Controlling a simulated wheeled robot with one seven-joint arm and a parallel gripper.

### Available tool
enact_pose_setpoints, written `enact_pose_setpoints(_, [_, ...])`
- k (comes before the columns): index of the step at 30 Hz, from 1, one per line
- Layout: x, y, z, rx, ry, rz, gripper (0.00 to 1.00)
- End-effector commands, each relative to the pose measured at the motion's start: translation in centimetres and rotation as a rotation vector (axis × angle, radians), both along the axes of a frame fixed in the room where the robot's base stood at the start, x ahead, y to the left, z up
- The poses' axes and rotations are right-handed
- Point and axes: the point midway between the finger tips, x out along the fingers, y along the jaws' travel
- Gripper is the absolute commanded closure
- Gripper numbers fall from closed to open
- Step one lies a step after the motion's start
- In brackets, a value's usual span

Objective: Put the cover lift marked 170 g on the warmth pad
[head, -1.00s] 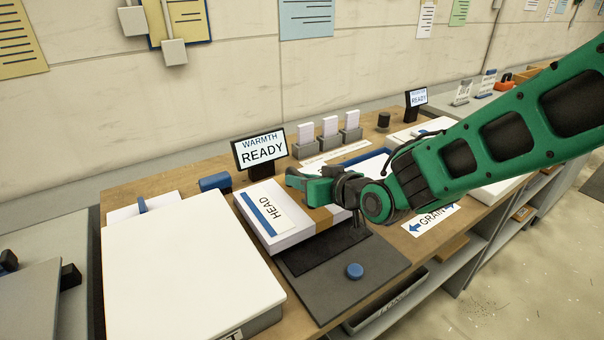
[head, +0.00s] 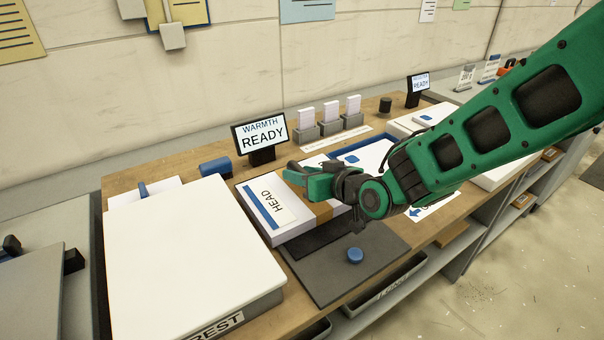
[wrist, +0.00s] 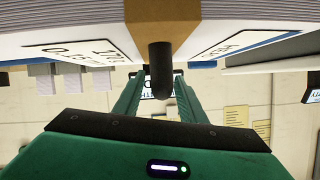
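The cover lift (head: 300,232) is a white stack with a brown band, a blue strip and a HEAD label. In the wrist view it fills the top (wrist: 90,20); its other label is upside down and partly cut off, seemingly reading 170. It lies over the far left part of a dark grey pad (head: 380,265), by the screen reading WARMTH READY (head: 260,135). I cannot tell whether it rests fully on it. My gripper (head: 300,175) is just over the stack's top. In the wrist view its green fingers (wrist: 161,85) stand apart, a black peg showing between them.
A large white block (head: 190,255) marked REST stands at the left. A blue-rimmed tray (head: 350,150), card holders (head: 330,128) and a second screen (head: 418,83) stand behind my arm. The pad's front, with a blue knob (head: 355,256), is clear.

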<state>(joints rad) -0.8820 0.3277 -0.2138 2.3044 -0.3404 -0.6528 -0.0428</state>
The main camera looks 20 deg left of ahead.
Motion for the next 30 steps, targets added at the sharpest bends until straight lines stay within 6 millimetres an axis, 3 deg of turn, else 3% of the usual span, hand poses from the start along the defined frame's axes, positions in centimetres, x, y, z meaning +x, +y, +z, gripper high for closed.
enact_pose_setpoints(5, [-0.6, -0.9, 0.6, 0.001, 0.001, -0.002, 0.63])
enact_pose_setpoints(21, [-5.5, -7.8, 4.0, 0.001, -0.002, -0.002, 0.63])
enact_pose_setpoints(30, [-6.5, -9.1, 4.6, 0.001, -0.001, 0.000, 0.63])
